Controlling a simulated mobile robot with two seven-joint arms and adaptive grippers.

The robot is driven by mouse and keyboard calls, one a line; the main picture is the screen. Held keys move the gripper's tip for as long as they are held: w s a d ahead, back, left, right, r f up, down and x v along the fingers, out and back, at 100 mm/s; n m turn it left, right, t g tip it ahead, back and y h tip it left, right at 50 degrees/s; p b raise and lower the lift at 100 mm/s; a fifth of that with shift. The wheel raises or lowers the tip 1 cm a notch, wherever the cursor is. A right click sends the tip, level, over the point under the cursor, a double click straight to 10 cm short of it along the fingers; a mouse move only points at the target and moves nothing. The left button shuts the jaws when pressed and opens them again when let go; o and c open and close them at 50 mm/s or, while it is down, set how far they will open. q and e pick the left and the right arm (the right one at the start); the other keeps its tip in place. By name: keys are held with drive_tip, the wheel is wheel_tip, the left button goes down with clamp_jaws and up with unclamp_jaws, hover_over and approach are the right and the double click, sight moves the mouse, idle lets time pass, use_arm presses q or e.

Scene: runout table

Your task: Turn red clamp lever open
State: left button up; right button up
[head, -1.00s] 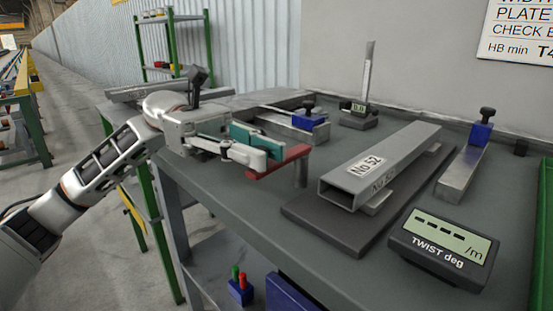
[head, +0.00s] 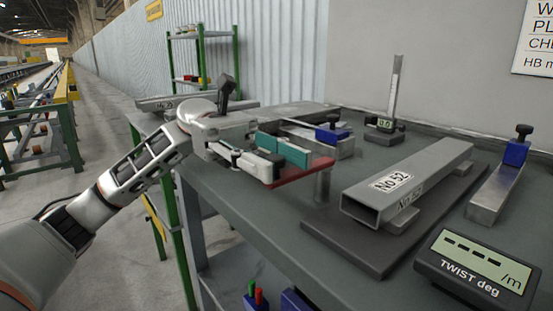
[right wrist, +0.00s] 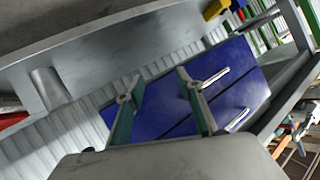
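My left gripper (head: 272,162), with teal finger pads, is at the lever. Its fingers overlap the lever's outer end in the picture, and I cannot tell whether they are closed on it. My right gripper (right wrist: 155,88) shows in the right wrist view with its two fingers apart and nothing between them. It is below the tabletop, in front of a blue drawer unit (right wrist: 225,85).
A grey hollow bar (head: 410,180) marked No 52 rests on a dark plate (head: 345,250). A twist display (head: 478,265) stands front right. Blue clamp blocks (head: 332,137) and a small upright gauge (head: 386,124) are behind. A green-framed rack (head: 203,55) stands beyond the table.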

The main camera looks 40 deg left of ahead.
use_arm(q)
drive_tip(key=a, duration=0.4)
drive_tip(key=w+a, duration=0.1)
drive_tip(key=a, duration=0.7)
drive_tip(key=shift+w, duration=0.4)
